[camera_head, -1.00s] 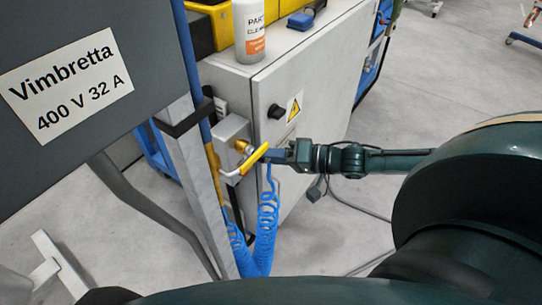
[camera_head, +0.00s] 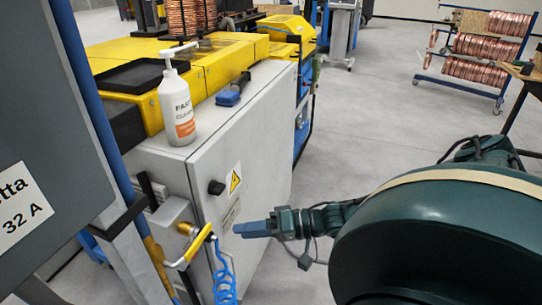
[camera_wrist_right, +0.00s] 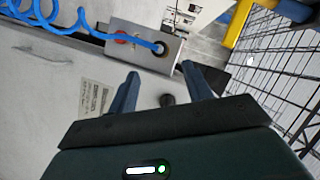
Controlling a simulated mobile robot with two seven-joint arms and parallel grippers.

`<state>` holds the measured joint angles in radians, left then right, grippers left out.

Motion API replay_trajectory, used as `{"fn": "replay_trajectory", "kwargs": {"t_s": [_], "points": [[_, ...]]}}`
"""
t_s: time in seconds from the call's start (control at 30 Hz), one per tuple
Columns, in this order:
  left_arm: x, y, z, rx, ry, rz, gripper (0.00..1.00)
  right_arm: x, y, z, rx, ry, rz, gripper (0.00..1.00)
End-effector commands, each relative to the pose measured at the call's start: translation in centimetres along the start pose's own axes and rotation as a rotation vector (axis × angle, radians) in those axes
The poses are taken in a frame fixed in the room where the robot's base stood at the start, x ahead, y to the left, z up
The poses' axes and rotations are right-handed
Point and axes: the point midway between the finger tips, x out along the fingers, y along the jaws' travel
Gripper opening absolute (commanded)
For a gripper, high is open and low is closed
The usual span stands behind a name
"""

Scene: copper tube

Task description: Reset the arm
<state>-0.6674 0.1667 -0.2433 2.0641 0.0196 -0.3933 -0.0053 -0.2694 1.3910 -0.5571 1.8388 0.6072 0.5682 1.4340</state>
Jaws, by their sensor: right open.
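My right gripper (camera_head: 246,229) shows in the head view, pointing left in front of the grey cabinet (camera_head: 262,130). Its blue fingers are just right of the yellow valve handle (camera_head: 200,243) and apart from it. In the right wrist view the two fingers (camera_wrist_right: 160,88) stand apart with nothing between them. The wrist view also shows the metal valve box (camera_wrist_right: 143,42) and the coiled blue hose (camera_wrist_right: 65,22) beyond the fingers. Most of my right arm fills the lower right of the head view. My left gripper does not show.
The dark panel (camera_head: 35,120) and blue post are close at left. A rack of copper coils (camera_head: 482,60) stands at the far right. The floor right of the cabinet is clear.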

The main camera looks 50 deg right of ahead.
Motion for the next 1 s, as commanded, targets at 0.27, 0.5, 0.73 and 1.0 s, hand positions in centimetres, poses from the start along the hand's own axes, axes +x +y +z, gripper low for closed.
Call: {"fn": "replay_trajectory", "kwargs": {"t_s": [0.27, 0.5, 0.73, 1.0], "points": [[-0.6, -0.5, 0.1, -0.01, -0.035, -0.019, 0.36, -4.2, -0.1, 0.0, 0.001, -0.003, 0.003, 0.5], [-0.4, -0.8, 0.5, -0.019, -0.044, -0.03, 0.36, -5.1, 0.0, 0.0, 0.0, 0.001, 0.0, 0.5], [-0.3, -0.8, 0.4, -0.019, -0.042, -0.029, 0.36, -4.5, 0.2, 0.9, -0.007, -0.004, 0.011, 0.5], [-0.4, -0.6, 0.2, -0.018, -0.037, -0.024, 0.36, 1.1, 0.6, 10.0, -0.186, -0.089, 0.173, 0.5]]}}
